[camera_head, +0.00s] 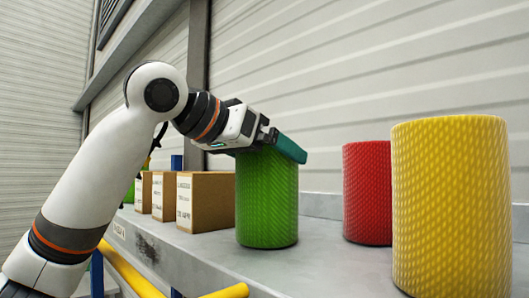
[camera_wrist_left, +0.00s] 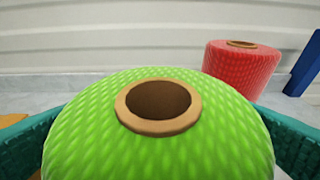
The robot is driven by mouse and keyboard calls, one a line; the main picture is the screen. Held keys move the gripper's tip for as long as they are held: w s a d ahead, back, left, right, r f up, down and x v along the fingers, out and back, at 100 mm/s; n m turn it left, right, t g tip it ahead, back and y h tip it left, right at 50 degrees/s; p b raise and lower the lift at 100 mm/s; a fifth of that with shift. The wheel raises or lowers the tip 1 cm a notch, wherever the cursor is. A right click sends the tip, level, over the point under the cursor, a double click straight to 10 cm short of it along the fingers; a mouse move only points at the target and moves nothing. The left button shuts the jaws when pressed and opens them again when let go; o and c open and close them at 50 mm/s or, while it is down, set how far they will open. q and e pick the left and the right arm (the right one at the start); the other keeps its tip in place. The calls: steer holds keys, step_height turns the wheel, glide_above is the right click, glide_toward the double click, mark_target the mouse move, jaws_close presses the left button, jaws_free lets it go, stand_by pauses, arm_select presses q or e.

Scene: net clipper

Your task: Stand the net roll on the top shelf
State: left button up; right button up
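The green net roll (camera_head: 267,200) stands upright on the grey shelf (camera_head: 325,262), its base seeming to touch the surface. In the left wrist view its top, with a brown cardboard core (camera_wrist_left: 158,105), faces me. My left gripper (camera_head: 285,147) is at the roll's upper end. Its teal fingers lie along both sides of the roll in the left wrist view, close against it, and the fingertips are hidden there. My right gripper is out of view.
A red roll (camera_head: 367,192) and a larger yellow roll (camera_head: 452,205) stand to the right. Cardboard boxes (camera_head: 207,200) stand in a row to the left. A ribbed wall (camera_head: 380,70) rises behind. A yellow bar (camera_head: 130,272) runs below the shelf's front edge.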

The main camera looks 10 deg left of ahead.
arm_select(q)
steer(key=shift+w, duration=0.15)
steer(key=shift+r, duration=0.1)
steer(key=b+v, duration=0.5)
steer(key=v, duration=0.7)
stand_by(0.3)
